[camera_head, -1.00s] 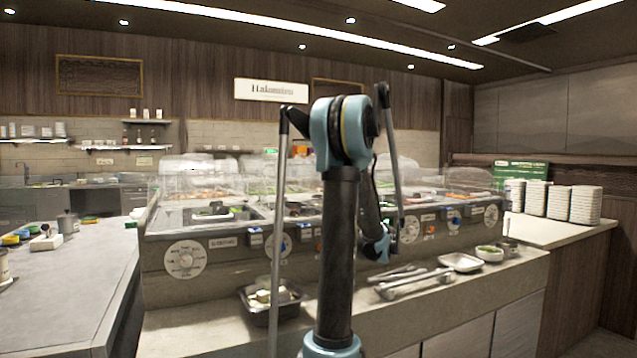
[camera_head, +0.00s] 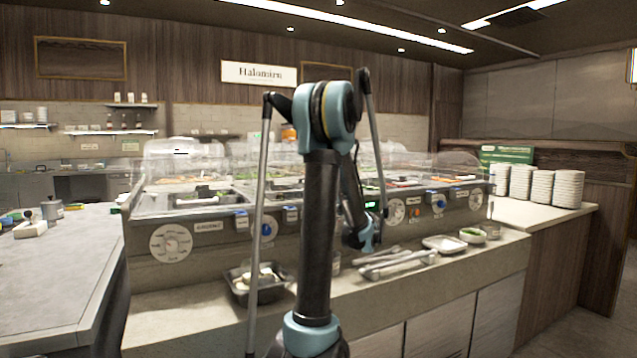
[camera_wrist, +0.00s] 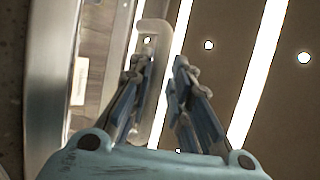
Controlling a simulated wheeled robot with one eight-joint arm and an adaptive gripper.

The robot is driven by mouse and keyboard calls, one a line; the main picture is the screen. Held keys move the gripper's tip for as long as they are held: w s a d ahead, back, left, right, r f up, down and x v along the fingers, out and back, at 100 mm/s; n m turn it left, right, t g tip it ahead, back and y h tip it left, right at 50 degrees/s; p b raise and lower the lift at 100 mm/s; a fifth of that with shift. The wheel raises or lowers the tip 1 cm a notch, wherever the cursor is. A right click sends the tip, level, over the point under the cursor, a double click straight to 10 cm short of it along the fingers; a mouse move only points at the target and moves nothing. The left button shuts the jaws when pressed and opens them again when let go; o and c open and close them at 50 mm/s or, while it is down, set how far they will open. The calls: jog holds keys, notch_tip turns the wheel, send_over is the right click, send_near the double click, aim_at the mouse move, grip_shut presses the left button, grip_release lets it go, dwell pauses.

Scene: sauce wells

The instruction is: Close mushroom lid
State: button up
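In the head view, clear domed lids (camera_head: 185,150) stand along the sauce-well counter (camera_head: 210,243). I cannot tell which one is the mushroom lid. My arm rises in front of the counter and hides part of the wells; my gripper's fingers cannot be made out there. In the wrist view, my gripper (camera_wrist: 164,70) has its two fingers apart with nothing clearly held between them. A pale translucent strip with a rounded end (camera_wrist: 153,32) shows behind the left finger. I cannot tell whether it touches the finger or is part of a lid.
A dark tray of pale pieces (camera_head: 240,292), tongs (camera_head: 400,264), a white dish (camera_head: 444,236) and a small bowl of greens (camera_head: 472,235) stand on the front ledge. Plate stacks (camera_head: 520,184) stand at the right. A grey worktop (camera_head: 60,275) is at the left.

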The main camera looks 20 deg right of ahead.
jog(key=v, duration=1.2)
dwell(0.5)
